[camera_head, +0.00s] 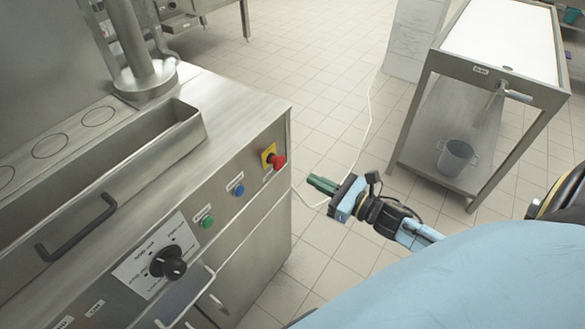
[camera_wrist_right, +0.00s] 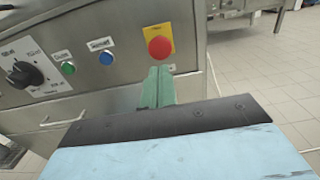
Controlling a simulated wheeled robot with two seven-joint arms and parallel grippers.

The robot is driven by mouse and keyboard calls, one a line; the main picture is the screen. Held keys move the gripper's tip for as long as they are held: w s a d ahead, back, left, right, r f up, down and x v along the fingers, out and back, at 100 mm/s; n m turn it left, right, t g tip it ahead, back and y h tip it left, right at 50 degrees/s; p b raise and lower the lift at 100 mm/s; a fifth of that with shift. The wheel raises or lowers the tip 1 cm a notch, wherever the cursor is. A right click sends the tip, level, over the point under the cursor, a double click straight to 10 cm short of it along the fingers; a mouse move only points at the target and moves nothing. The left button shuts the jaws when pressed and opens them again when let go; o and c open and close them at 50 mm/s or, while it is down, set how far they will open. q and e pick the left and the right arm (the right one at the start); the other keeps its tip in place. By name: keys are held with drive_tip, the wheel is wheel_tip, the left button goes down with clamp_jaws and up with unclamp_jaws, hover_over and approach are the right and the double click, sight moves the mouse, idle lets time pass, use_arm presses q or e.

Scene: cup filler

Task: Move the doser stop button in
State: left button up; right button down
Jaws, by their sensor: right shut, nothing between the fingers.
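A red mushroom-shaped button (camera_head: 278,161) sits on a yellow plate at the right end of the steel machine's front panel. It also shows in the right wrist view (camera_wrist_right: 160,47). A blue button (camera_head: 238,190) and a green button (camera_head: 207,222) sit to its left, under small labels that I cannot read. My right gripper (camera_head: 318,184), with green fingers, is shut and empty, to the right of the red button and apart from it. In the right wrist view its fingertips (camera_wrist_right: 159,72) appear just below the red button. My left gripper is not in view.
A black rotary knob (camera_head: 168,263) and a dark bar handle (camera_head: 76,229) are on the machine (camera_head: 235,110). A steel table (camera_head: 490,72) with a grey bucket (camera_head: 456,157) on its lower shelf stands at right. Tiled floor lies between, with a pale cable (camera_head: 368,125).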

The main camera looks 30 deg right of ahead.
drive_tip(key=x, duration=0.7)
drive_tip(key=shift+w+a, duration=0.15)
drive_tip(key=shift+w, duration=0.2)
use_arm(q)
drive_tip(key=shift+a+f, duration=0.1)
use_arm(e)
drive_tip(key=shift+w+a+b, duration=0.25)
drive_tip(key=shift+w+b, duration=0.25)
drive_tip(key=shift+w, duration=0.2)
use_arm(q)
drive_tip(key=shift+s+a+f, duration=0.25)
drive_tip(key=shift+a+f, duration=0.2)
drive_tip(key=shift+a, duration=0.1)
use_arm(e)
drive_tip(key=shift+a+r, duration=0.15)
drive_tip(key=shift+r, duration=0.05)
drive_tip(key=shift+s+f, duration=0.1)
drive_tip(key=shift+s, duration=0.2)
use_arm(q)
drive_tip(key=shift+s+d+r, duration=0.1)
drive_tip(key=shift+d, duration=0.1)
use_arm(e)
approach(282, 164)
drive_tip(key=v, duration=0.6)
